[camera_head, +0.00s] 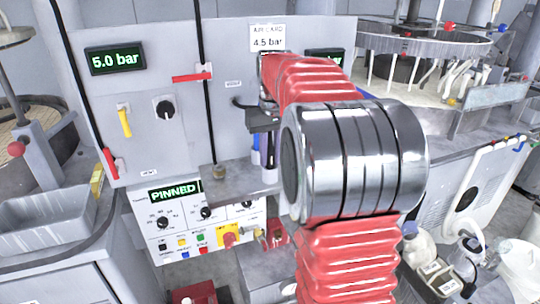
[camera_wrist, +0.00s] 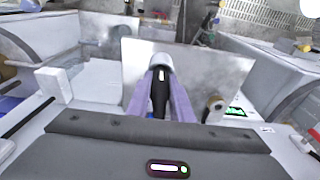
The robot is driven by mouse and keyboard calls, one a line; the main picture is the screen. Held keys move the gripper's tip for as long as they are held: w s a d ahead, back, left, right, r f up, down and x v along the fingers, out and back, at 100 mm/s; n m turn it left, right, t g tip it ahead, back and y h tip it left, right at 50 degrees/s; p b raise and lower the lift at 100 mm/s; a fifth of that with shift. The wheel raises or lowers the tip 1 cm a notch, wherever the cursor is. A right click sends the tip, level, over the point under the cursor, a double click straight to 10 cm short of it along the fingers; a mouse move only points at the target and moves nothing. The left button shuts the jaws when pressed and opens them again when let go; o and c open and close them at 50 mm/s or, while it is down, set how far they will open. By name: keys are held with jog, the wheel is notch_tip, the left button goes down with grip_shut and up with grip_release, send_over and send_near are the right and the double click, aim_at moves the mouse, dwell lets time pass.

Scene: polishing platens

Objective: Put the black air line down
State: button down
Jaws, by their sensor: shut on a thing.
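My gripper (camera_wrist: 165,88) shows in the wrist view with two purple-grey fingers closed on a black piece (camera_wrist: 159,96), which I take to be the black air line, with a pale rounded end. In the head view, my gripper (camera_head: 264,150) points down in front of the grey panel, left of my arm. A pale end (camera_head: 270,175) shows below its fingers, just above or at the grey ledge (camera_head: 240,183); I cannot tell if they touch. Most of the held piece is hidden by the fingers.
The panel (camera_head: 150,80) carries a 5.0 bar display (camera_head: 115,59), red and yellow levers and thin black vertical lines. A brass fitting (camera_head: 219,172) stands on the ledge. Below is a control box (camera_head: 200,225) reading PINNED. A grey tray (camera_head: 45,225) sits left. Jugs (camera_head: 418,245) stand lower right.

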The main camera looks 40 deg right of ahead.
aim_at(271, 138)
jog(key=shift+f, duration=0.25)
jog(key=shift+s+f, duration=0.1)
jog(key=shift+f, duration=0.4)
jog(key=c, duration=1.6)
grip_release()
jog(key=shift+r, duration=0.55)
jog(key=r, duration=0.7)
jog(key=s+r, duration=0.1)
jog(key=r, duration=0.3)
jog(key=shift+a, duration=0.15)
jog(key=shift+r, duration=0.75)
jog(key=shift+a, duration=0.1)
